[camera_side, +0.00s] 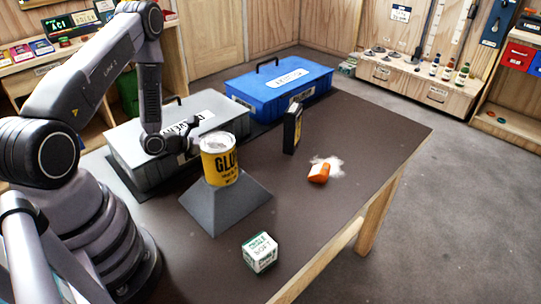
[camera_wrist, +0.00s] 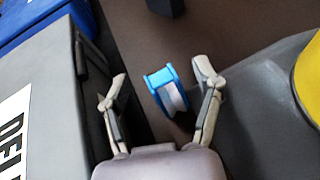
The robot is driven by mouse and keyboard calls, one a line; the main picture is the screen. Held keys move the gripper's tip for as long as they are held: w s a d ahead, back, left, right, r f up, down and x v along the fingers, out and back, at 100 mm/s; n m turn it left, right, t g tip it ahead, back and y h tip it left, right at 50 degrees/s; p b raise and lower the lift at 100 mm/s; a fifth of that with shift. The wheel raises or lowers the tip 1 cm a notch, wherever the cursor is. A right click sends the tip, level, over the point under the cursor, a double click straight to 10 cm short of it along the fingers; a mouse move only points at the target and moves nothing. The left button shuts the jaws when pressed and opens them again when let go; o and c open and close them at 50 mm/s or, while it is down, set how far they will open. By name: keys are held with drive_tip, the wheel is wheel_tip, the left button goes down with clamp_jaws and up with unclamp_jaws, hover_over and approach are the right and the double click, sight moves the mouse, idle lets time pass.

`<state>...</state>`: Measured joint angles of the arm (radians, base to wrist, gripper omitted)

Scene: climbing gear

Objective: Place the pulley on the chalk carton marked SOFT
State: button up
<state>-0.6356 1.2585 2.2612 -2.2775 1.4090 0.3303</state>
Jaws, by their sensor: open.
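The pulley (camera_wrist: 167,90), blue with a white middle, shows in the wrist view. It lies on the dark table in the gap between the grey toolbox and the grey sloped stand. My gripper (camera_wrist: 160,82) is open, with its fingers apart on either side of the pulley in that view; I see no contact. In the side view my gripper (camera_side: 193,136) is low beside the grey toolbox, partly hidden behind the glue can, and the pulley cannot be made out. The chalk carton (camera_side: 260,253), white and green and marked SOFT, stands at the table's near edge.
A yellow glue can (camera_side: 219,165) stands on the sloped stand (camera_side: 226,205), close to my gripper. The grey toolbox (camera_side: 160,150) and blue toolbox (camera_side: 280,78) line the back. A black box (camera_side: 291,130) stands upright. An orange container (camera_side: 319,173) lies beside white powder.

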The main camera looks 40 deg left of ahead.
drive_tip(key=v, duration=0.2)
drive_tip(key=shift+s+a+r, duration=0.15)
drive_tip(key=shift+s+a, duration=0.05)
drive_tip(key=shift+s, duration=0.1)
drive_tip(key=d+r+m+g+h, duration=0.1)
drive_tip(key=d+r+m+h, duration=0.3)
drive_tip(key=r, duration=0.5)
drive_tip(key=d+r+m+g+h, duration=0.2)
drive_tip(key=d+r+m, duration=0.3)
drive_tip(key=r, duration=0.5)
drive_tip(key=s+d+r+m+g+h, duration=0.2)
drive_tip(key=s+d+r+m+g, duration=0.35)
drive_tip(key=d+m, duration=0.25)
drive_tip(key=s+r+m+g+y, duration=0.1)
drive_tip(key=s+r+m+y, duration=0.2)
drive_tip(key=s+m, duration=0.3)
drive_tip(key=s+a+r+m+y, duration=0.1)
drive_tip(key=s+r+m+y, duration=0.3)
drive_tip(key=s+m+y, duration=0.2)
drive_tip(key=shift+s+a+m+g, duration=0.25)
drive_tip(key=shift+s+m+g, duration=0.1)
drive_tip(key=shift+s, duration=0.85)
drive_tip(key=a+r+t+y, duration=0.1)
drive_tip(key=s+a+r+m+t+y, duration=0.1)
drive_tip(key=a+r+m+t+y, duration=0.1)
drive_tip(key=shift+s+a+r+m, duration=0.15)
drive_tip(key=shift+s+a+m, duration=0.1)
drive_tip(key=shift+s+a, duration=0.1)
drive_tip(key=shift+w, duration=0.1)
